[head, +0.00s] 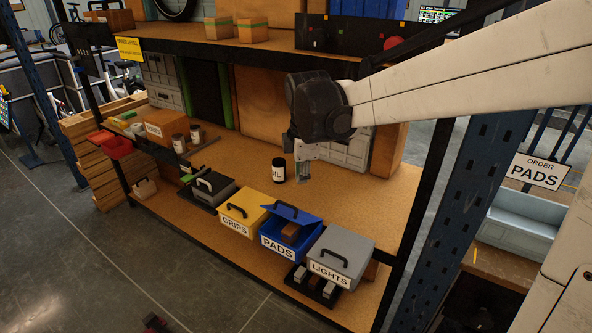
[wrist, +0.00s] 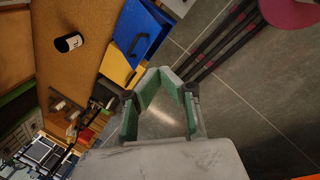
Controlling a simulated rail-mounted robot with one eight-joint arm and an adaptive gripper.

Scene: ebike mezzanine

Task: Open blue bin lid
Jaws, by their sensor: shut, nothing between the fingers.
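The blue bin (head: 272,252), labelled PADS, sits on the lower wooden shelf between the yellow and grey bins. Its blue lid (head: 296,213) is raised at a slant, with a dark handle on it, and a brown block (head: 289,233) shows in the opening under it. The blue bin also shows near the top of the wrist view (wrist: 146,32). My gripper (head: 304,178) is above the shelf, behind and apart from the blue bin. Its green-padded fingers (wrist: 158,72) meet at the tips in the wrist view, with nothing between them.
The yellow GRIPS bin (head: 236,227) and grey LIGHTS bin (head: 341,252) flank the blue bin. A dark bottle (head: 278,172) stands left of my gripper. A rack post (head: 437,185) rises at the right. The shelf behind the bins is mostly clear.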

